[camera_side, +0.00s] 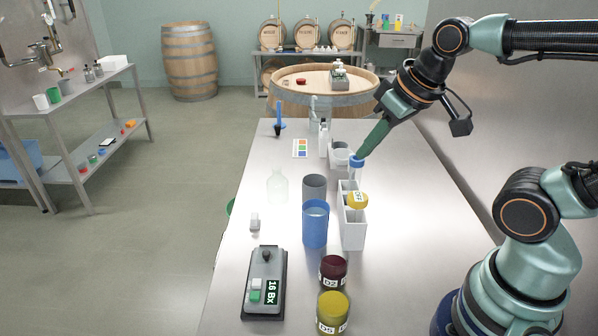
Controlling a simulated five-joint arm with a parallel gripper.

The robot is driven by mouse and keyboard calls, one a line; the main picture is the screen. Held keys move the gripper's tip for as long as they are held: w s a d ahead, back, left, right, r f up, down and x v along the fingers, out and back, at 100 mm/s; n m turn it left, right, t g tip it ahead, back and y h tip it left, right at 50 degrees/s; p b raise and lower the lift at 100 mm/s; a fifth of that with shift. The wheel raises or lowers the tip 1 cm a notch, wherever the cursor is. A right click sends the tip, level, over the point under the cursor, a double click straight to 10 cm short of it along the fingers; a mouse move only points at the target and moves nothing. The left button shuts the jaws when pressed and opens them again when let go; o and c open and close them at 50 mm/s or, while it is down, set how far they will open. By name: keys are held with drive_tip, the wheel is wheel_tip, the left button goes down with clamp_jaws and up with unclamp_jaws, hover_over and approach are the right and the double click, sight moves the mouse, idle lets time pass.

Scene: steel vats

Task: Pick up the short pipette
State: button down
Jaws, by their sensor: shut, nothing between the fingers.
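My gripper (370,142) points down and left, its green fingers together and empty. Its tips are at or just above a blue-topped tube (356,163) at the far end of the white rack (353,236); I cannot tell whether they touch. A slim blue item (281,114) with a dark lower end stands near the table's far left edge. A pale slim item (313,106) stands upright to its right. Both are left of my gripper and apart from it. I cannot tell for certain which of them is the short pipette.
A blue cup (315,225), a grey cup (314,187) and a clear flask (277,186) stand left of the rack. A yellow-capped item (357,200) is in the rack. Dark red (333,270) and yellow (332,310) jars and a meter (265,285) are in front.

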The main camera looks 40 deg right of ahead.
idle(0.3)
drive_tip(key=shift+c, duration=2)
unclamp_jaws()
